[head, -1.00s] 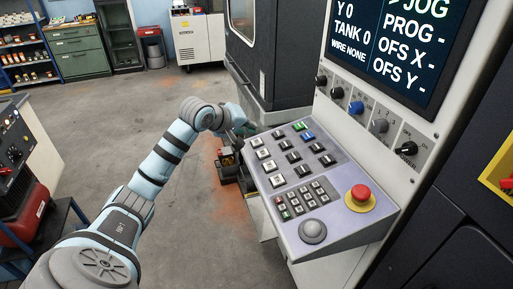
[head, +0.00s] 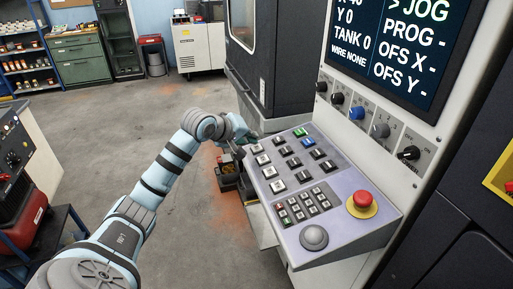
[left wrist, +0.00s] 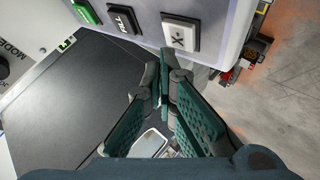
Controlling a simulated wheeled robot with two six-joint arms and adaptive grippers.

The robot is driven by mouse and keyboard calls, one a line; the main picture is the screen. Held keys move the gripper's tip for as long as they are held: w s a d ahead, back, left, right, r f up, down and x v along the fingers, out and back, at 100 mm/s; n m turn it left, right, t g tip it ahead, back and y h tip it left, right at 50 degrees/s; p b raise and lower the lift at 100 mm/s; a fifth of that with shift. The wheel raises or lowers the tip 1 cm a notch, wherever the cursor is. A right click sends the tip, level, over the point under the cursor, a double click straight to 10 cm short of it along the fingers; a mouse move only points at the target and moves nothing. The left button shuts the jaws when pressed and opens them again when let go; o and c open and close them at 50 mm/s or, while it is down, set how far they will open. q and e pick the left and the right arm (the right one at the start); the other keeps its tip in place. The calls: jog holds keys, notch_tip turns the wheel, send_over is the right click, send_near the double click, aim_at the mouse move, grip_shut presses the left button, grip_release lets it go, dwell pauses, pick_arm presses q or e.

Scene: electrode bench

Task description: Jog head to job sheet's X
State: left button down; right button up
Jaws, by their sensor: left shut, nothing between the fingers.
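The control panel (head: 345,205) slopes out below a dark screen (head: 395,45). The screen reads JOG beside an arrow, with Y 0, TANK 0 and WIRE NONE; the X line is cut off at the top edge. A white key marked with an X (left wrist: 180,34) shows in the left wrist view; it is the far-left key (head: 256,149) in the head view. My left gripper (left wrist: 164,84) is shut and empty, its tips just off this key; I cannot tell whether they touch. It also shows in the head view (head: 248,137). My right gripper and the job sheet are not visible.
A red stop button (head: 362,197) on a yellow ring and a grey knob (head: 314,237) stand out from the panel. A row of rotary knobs (head: 381,131) runs below the screen. The floor (head: 110,125) left of the panel is open.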

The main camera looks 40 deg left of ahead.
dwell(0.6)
pick_arm(q)
jog(key=shift+w+f+b, duration=0.1)
jog(key=shift+f+b, duration=0.3)
jog(key=shift+d+f+b, duration=0.1)
jog(key=shift+f+b, duration=0.2)
jog(key=shift+f, duration=0.1)
dwell(0.4)
dwell(0.4)
jog(key=shift+r+p, duration=0.5)
jog(key=shift+r, duration=0.3)
jog(key=shift+r, duration=0.1)
jog(key=r+p, duration=0.2)
jog(key=r, duration=0.1)
jog(key=s+r+p, duration=0.1)
jog(key=shift+a+r, duration=0.4)
jog(key=shift+d, duration=0.1)
